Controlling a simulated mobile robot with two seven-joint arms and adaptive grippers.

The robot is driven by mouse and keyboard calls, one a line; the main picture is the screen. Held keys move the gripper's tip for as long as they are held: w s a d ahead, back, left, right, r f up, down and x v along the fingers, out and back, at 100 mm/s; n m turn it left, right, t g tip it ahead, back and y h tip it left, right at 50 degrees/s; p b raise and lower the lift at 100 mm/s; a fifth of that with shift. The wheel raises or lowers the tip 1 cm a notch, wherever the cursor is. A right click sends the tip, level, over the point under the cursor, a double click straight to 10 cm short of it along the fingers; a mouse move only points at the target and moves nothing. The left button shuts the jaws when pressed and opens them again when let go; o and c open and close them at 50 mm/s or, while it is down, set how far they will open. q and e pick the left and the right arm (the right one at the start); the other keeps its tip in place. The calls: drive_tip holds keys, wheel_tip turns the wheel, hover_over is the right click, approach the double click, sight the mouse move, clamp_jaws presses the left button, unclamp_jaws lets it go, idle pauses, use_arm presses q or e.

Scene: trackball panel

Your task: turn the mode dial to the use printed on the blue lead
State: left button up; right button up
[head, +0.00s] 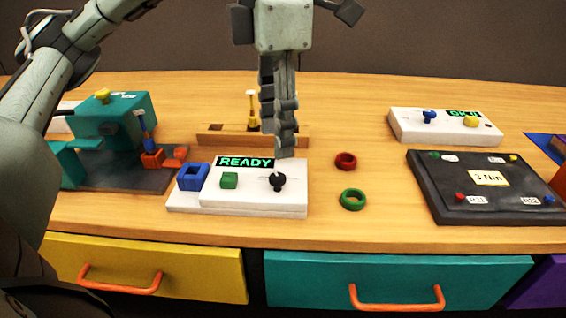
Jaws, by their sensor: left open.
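A white panel (255,209) with a lit READY display (245,162) stands at the table's front, left of centre. A dark board (440,207) at right has a small blue piece (548,200) and printed labels. I cannot identify a blue lead or read its use. My right gripper is out of view.
A blue square block (193,177) sits on the panel's left end. Red (346,161) and green (352,199) rings lie to its right. A teal machine (115,120) stands left, a wooden rack (220,136) behind, another white panel (445,131) back right. Drawers line the front.

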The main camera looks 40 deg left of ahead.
sight(277, 176)
use_arm(q)
wheel_tip(277, 176, down, 6)
drive_tip(key=shift+r+b, duration=0.1)
drive_tip(key=shift+b, duration=0.85)
drive_tip(key=shift+f, duration=0.55)
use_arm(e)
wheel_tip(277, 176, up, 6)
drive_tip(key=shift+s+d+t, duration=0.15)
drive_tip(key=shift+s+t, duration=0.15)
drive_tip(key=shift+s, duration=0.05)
use_arm(q)
clamp_jaws()
